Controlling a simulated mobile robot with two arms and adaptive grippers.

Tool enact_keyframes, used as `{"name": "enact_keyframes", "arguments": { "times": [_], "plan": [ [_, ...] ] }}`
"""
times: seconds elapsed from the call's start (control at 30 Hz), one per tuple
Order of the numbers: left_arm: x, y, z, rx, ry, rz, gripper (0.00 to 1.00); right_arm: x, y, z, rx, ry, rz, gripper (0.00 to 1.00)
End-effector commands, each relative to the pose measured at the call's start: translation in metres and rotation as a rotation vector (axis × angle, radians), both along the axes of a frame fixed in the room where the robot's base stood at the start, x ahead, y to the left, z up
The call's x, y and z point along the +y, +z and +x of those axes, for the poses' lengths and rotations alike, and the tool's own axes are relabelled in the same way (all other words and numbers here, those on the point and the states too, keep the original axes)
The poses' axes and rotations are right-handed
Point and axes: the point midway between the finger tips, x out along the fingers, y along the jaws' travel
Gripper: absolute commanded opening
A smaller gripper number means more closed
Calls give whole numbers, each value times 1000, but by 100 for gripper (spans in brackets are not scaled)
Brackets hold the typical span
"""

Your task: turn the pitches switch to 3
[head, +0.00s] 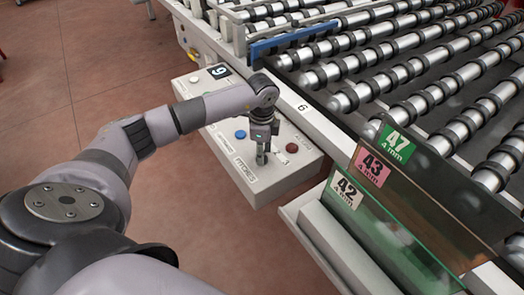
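The pitches switch sits on the grey control panel (283,178), beside the label reading PITCHES (245,170). My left gripper (262,157) points down over the panel right at the switch's place and hides most or all of the knob. Its fingers look close together, but I cannot tell whether they are shut on the knob. A small 3 shows on the panel just right of the fingers. Which way the switch points is hidden. My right gripper is not in view.
The panel also carries a blue button (240,134), a dark red button (291,149) and a small display (219,72). A roller conveyor (400,62) runs behind it. Glass sheets labelled 42 (385,245), 43 and 47 stand at the right. Open floor lies left.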

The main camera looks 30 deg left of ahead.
Motion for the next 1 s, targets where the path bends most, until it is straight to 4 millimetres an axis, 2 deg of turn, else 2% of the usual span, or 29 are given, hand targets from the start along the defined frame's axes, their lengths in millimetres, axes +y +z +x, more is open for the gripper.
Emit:
{"name": "enact_keyframes", "arguments": {
  "times": [0.37,0.67,1.0],
  "plan": [
    [0,0,0,-1,0,0,8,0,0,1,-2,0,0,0],
    [0,0,0,-1,-38,0,8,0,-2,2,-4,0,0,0],
    [0,-1,1,-1,-261,0,8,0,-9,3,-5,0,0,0]
  ]
}}
